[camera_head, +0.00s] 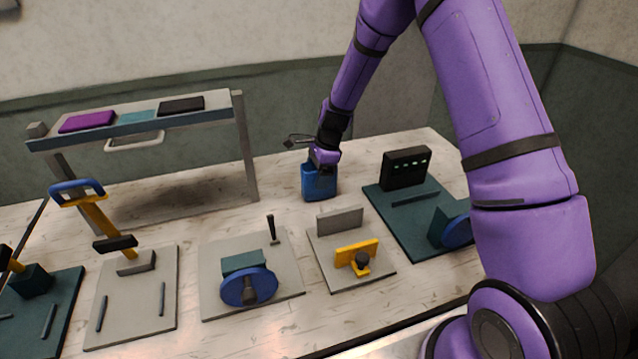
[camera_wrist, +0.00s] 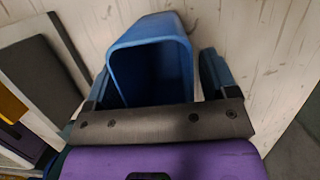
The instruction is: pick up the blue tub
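The blue tub (camera_head: 313,184) stands on the table at the back middle, below the end of my arm. My gripper (camera_head: 322,166) is right over it and points down, hiding part of its top. In the wrist view the tub (camera_wrist: 150,28) is open-topped and looks empty. The fingers of my gripper (camera_wrist: 155,66) are spread on either side of it. A thin gap shows between the tub and the right finger. The left finger is close to the tub's wall, and I cannot tell whether it touches.
A raised shelf (camera_head: 195,117) stands to the left of the tub. In front are a grey plate with a yellow part (camera_head: 356,254) and a plate with a blue wheel (camera_head: 249,287). A dark green plate with a black box (camera_head: 405,168) lies to the right.

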